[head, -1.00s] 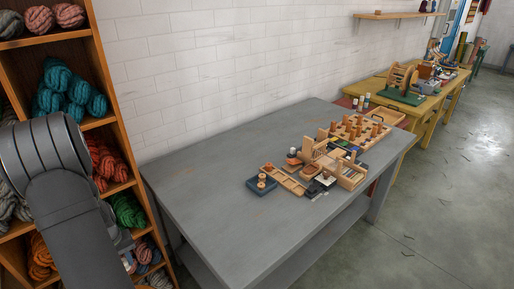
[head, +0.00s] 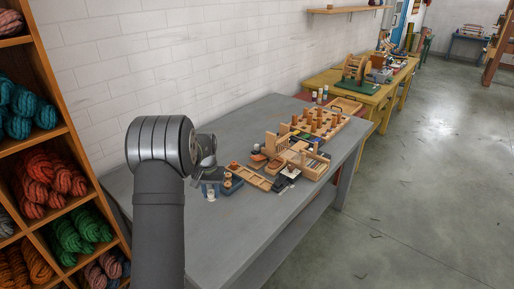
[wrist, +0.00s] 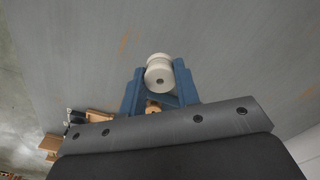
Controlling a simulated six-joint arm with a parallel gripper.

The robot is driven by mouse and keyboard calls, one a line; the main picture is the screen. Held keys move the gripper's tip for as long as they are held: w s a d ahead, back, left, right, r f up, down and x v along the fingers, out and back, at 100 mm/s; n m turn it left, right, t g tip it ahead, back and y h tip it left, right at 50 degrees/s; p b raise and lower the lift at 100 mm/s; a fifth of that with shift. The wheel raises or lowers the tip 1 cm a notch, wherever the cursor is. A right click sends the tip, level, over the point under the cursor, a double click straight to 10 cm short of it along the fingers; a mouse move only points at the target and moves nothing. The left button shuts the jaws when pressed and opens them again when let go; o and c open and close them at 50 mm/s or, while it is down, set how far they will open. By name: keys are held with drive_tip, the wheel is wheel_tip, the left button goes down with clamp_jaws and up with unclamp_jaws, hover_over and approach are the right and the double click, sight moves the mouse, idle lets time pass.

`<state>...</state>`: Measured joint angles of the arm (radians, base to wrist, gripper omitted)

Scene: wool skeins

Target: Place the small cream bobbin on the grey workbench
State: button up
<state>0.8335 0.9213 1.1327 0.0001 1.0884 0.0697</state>
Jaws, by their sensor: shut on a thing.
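The small cream bobbin (wrist: 159,73) is between the blue fingers of my gripper (wrist: 160,88) in the wrist view, one end facing the camera. In the head view the bobbin (head: 211,195) is a small pale shape below my gripper (head: 209,187), partly hidden by it. My gripper is shut on the bobbin. Both are over the grey workbench (head: 250,220), left of the wooden racks. Bare grey benchtop (wrist: 90,45) lies behind the bobbin in the wrist view. I cannot tell whether the bobbin touches the bench.
A wooden tray (head: 253,177) and a peg rack (head: 318,125) with several pegs stand further right. A shelf of wool skeins (head: 50,150) is at the left. The front of the benchtop is clear.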

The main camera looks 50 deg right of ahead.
drive_tip(key=s+d+r+m, duration=0.2)
drive_tip(key=s+d, duration=0.7)
drive_tip(key=s+d+r+m, duration=0.3)
drive_tip(key=s+d, duration=0.6)
hover_over(257, 194)
wheel_tip(257, 194, down, 7)
drive_tip(key=shift+s+f, duration=0.1)
drive_tip(key=shift+s, duration=0.05)
drive_tip(key=shift+f, duration=1.95)
drive_tip(key=shift+f, duration=0.2)
drive_tip(key=o, duration=1)
drive_tip(key=shift+o, duration=0.2)
wheel_tip(257, 194, up, 12)
drive_tip(key=shift+r, duration=0.2)
